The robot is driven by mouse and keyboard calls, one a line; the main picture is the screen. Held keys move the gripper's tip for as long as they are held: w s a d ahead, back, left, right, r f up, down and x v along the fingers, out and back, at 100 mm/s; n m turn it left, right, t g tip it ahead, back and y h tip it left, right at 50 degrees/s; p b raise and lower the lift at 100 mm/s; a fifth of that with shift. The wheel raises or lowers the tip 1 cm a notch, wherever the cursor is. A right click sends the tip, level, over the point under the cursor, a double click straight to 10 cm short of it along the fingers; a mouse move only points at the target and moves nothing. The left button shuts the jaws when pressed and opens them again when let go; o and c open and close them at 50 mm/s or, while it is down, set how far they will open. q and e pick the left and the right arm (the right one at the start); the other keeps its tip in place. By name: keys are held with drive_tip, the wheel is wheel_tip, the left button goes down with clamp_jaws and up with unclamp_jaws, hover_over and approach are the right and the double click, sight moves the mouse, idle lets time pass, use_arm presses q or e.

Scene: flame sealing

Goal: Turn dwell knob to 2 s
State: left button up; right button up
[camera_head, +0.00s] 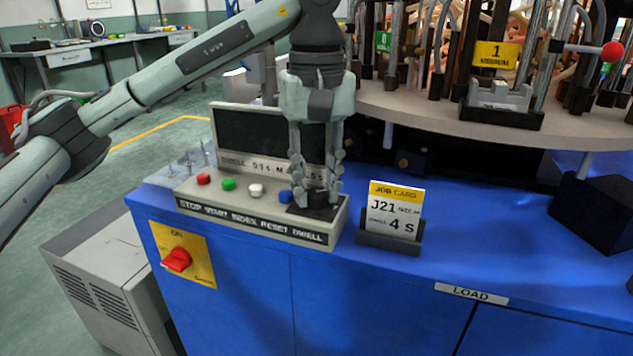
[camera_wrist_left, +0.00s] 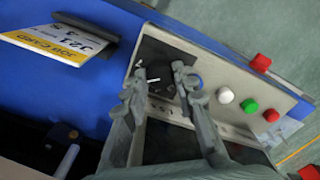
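The control box (camera_head: 262,226) stands on the blue bench with a label strip reading STOP, START, INDEX, RESET, DWELL. The black dwell knob (camera_head: 318,203) is at the strip's right end; its dial marks are too small to read. In the left wrist view the knob (camera_wrist_left: 154,84) is dark with a pale line. My left gripper (camera_head: 317,188) points down over it, fingers apart on either side. In the left wrist view the gripper (camera_wrist_left: 161,74) is open around the knob; I cannot tell whether either finger touches it. My right gripper is out of view.
A job card (camera_head: 396,212) reading J21 and 4 S stands right of the box. Red, green, white and blue buttons (camera_head: 228,184) lie left of the knob. A dark display (camera_head: 245,133) rises behind. A round turntable (camera_head: 420,108) with fixtures fills the back right.

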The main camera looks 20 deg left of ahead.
use_arm(q)
clamp_jaws()
